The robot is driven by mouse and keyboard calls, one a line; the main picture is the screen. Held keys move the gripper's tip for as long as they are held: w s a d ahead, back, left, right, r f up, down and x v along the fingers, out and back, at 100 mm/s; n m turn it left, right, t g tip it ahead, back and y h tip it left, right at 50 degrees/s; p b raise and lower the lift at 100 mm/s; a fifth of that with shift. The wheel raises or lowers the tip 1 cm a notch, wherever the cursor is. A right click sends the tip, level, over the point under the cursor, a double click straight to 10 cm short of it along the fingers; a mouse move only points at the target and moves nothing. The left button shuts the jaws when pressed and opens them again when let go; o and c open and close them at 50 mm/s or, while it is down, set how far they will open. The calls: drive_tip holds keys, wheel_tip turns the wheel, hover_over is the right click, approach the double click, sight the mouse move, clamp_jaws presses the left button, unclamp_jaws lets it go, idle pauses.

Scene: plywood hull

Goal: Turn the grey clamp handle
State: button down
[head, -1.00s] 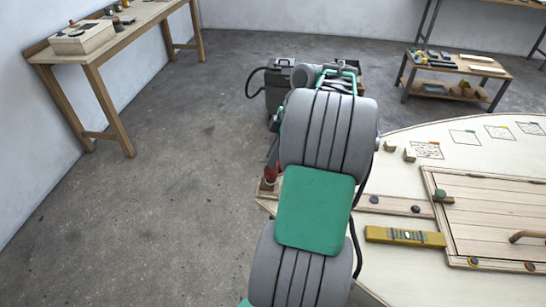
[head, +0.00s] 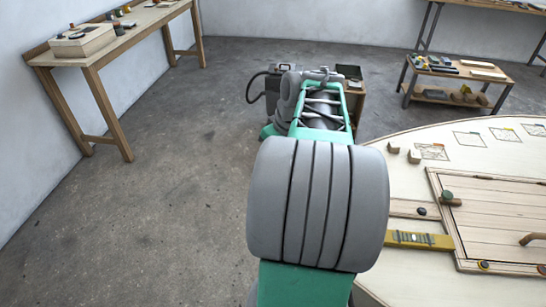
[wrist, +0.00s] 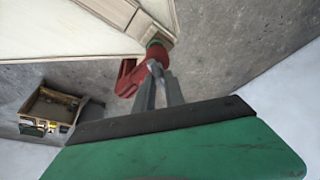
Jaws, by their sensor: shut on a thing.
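The red clamp (wrist: 129,78) shows in the wrist view at the edge of the pale plywood hull. It has a green part at its top by the wood. My gripper (wrist: 156,74) reaches up to the clamp, its two grey fingers closed together at the tips on the small grey clamp handle (wrist: 153,66). The handle is mostly hidden between the fingertips, so its angle is hard to tell. In the head view my own arm covers the clamp and my gripper.
The plywood hull (head: 405,272) with a hatch and a yellow level (head: 419,240) lies at the right. A workbench (head: 110,52) stands along the left wall. An open box (wrist: 58,108) shows at left in the wrist view. The floor between is clear.

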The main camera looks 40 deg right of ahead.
drive_tip(key=shift+w+r+m+h+b, duration=0.15)
drive_tip(key=shift+r+m+h, duration=0.1)
drive_tip(key=shift+m, duration=0.4)
drive_tip(key=shift+r+m+h+b, duration=0.15)
drive_tip(key=shift+m+h, duration=0.1)
drive_tip(key=shift+m, duration=0.4)
drive_tip(key=c, duration=1.7)
unclamp_jaws()
drive_tip(key=o, duration=0.4)
drive_tip(key=shift+f, duration=0.25)
drive_tip(key=v, duration=0.8)
drive_tip(key=shift+a, duration=0.1)
